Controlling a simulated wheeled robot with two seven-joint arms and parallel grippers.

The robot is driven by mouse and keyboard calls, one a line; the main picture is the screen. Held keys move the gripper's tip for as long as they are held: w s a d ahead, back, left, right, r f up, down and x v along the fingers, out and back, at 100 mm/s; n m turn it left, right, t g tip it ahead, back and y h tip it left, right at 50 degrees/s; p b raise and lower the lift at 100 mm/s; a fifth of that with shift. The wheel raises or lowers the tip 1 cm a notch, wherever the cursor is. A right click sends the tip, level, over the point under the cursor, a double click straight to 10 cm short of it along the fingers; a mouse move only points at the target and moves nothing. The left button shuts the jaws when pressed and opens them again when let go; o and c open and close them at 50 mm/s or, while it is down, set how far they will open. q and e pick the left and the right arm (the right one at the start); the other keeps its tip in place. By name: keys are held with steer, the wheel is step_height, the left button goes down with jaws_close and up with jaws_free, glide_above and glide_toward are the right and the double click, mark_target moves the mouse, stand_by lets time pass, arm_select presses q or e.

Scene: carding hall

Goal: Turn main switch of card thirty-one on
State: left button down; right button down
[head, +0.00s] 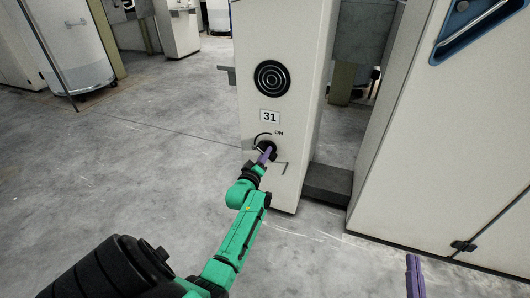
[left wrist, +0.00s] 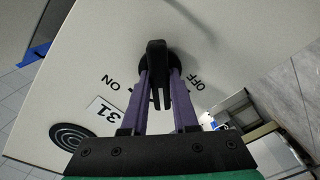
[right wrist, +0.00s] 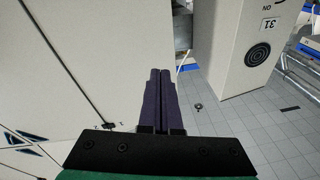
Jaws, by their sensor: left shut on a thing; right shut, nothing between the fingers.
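The main switch is a black rotary knob (head: 266,146) on the pale panel of the machine post, below a label reading 31 (head: 269,116). An ON mark (head: 279,133) sits above it. My left gripper (head: 267,153) is shut on the knob's handle. In the left wrist view the purple fingers (left wrist: 158,85) lie on both sides of the black handle (left wrist: 156,58). There the handle stands between the ON mark (left wrist: 112,82) and the OFF mark (left wrist: 196,82); the fingers partly cover the markings. My right gripper (right wrist: 158,80) is shut and empty, away from the switch.
A round black grille (head: 272,77) sits above the label. A large pale cabinet (head: 450,150) with a latch (head: 463,246) stands at right, near my right gripper. A dark low block (head: 327,184) lies between post and cabinet. The grey floor at left is clear.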

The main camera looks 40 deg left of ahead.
arm_select(q)
steer(key=m+p, duration=0.4)
steer(key=m, duration=0.6)
steer(key=shift+f, duration=0.1)
arm_select(e)
steer(key=s+a+f+g, duration=0.1)
steer(key=s+f+g, duration=0.5)
steer(key=s+f, duration=0.5)
step_height(320, 180, down, 2)
steer(key=shift+f+g+h, duration=0.1)
steer(key=shift+g+h, duration=0.3)
arm_select(q)
steer(key=shift+m, duration=0.3)
arm_select(e)
steer(key=shift+w+r, duration=0.1)
steer(key=shift+r, duration=0.1)
arm_select(q)
steer(key=c, duration=0.7)
jaws_free()
steer(key=shift+s+p, duration=0.1)
steer(key=shift+p, duration=0.25)
